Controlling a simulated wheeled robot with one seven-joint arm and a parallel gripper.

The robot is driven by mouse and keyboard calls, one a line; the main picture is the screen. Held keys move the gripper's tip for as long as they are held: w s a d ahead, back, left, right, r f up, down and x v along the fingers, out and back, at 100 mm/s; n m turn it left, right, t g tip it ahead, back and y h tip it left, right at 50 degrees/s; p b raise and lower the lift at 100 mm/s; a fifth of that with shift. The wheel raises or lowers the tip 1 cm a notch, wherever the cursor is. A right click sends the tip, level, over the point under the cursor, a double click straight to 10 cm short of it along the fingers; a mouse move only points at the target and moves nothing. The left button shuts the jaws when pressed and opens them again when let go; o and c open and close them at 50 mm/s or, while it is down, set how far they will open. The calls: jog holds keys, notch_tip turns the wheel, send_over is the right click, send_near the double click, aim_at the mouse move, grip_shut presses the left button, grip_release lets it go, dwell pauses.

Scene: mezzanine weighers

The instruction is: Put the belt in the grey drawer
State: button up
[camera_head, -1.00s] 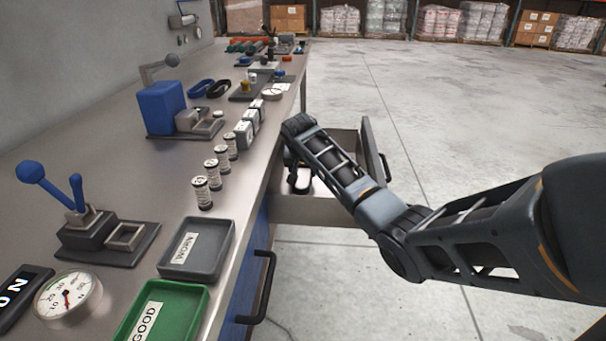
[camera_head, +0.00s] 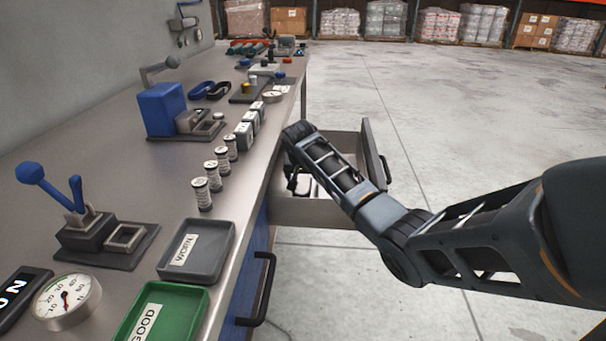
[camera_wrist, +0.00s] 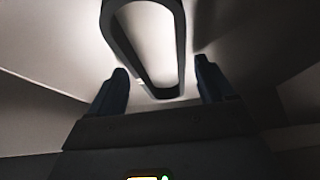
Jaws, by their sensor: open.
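The grey drawer (camera_head: 312,212) stands pulled out from the bench, with its front panel and handle to the right. My arm reaches over its near side and down into it. In the wrist view, my gripper (camera_wrist: 162,78) is open, with one dark finger on each side. A dark belt (camera_wrist: 126,48), a long closed loop, shows just past the fingertips over a pale surface. The near end of the loop lies between the fingers, and I see no finger closed on it. In the head view the gripper and this belt are mostly hidden by my arm.
Blue and black loops (camera_head: 217,90) lie on the bench behind a blue press (camera_head: 161,109). Several small cylinders (camera_head: 202,194) line the bench edge near the drawer. A grey tray (camera_head: 214,262) and green tray (camera_head: 188,297) sit nearer. The floor at right is clear.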

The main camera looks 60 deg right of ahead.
jog(key=p+v, duration=0.2)
jog(key=v, duration=1)
jog(key=shift+r, duration=0.25)
jog(key=shift+w, duration=0.1)
